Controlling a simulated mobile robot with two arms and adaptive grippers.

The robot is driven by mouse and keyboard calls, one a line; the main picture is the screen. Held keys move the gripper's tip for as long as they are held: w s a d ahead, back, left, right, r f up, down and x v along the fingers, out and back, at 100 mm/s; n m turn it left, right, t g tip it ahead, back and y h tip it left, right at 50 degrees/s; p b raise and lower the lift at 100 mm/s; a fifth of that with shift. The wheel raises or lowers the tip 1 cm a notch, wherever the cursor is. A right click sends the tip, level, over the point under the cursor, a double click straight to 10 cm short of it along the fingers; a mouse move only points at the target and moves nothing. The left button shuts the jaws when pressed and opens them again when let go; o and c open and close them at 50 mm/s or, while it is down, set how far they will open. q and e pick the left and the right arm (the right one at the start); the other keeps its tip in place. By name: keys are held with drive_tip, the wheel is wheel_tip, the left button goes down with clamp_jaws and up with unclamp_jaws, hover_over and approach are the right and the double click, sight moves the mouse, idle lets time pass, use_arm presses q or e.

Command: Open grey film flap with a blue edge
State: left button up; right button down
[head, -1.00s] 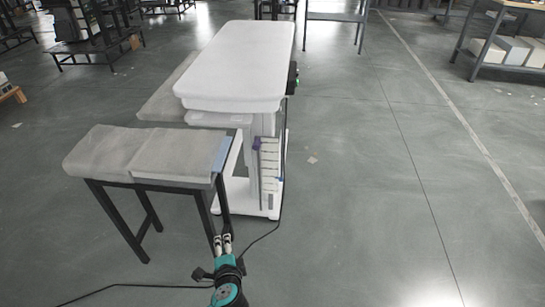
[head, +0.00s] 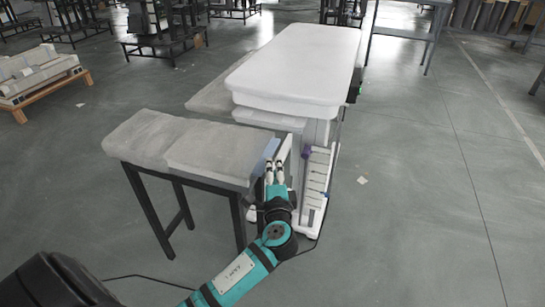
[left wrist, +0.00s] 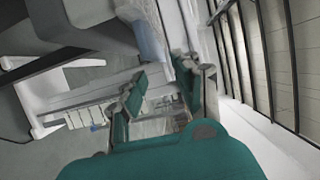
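The grey film flap (head: 213,152) lies flat over the right part of a black-legged bench. Its pale blue edge (head: 267,157) hangs at the bench's right end. In the left wrist view the blue edge (left wrist: 148,42) shows just beyond the fingers. My left gripper (head: 275,170) is beside the blue edge, at its lower right. In the left wrist view its two fingers (left wrist: 162,70) stand apart with nothing between them. I cannot tell whether a finger touches the edge. My right gripper is in neither view.
A white lift column with a padded white top (head: 298,70) stands close behind and right of the bench. A rack of small white drawers (head: 316,175) is on its side. A dark cable runs on the floor.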

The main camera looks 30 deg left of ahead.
sight(272, 155)
use_arm(q)
drive_tip(key=x, duration=0.6)
drive_tip(key=shift+w+a+b, duration=0.1)
drive_tip(key=shift+a+b, duration=0.1)
drive_tip(key=shift+b, duration=0.1)
drive_tip(key=shift+c, duration=0.2)
clamp_jaws()
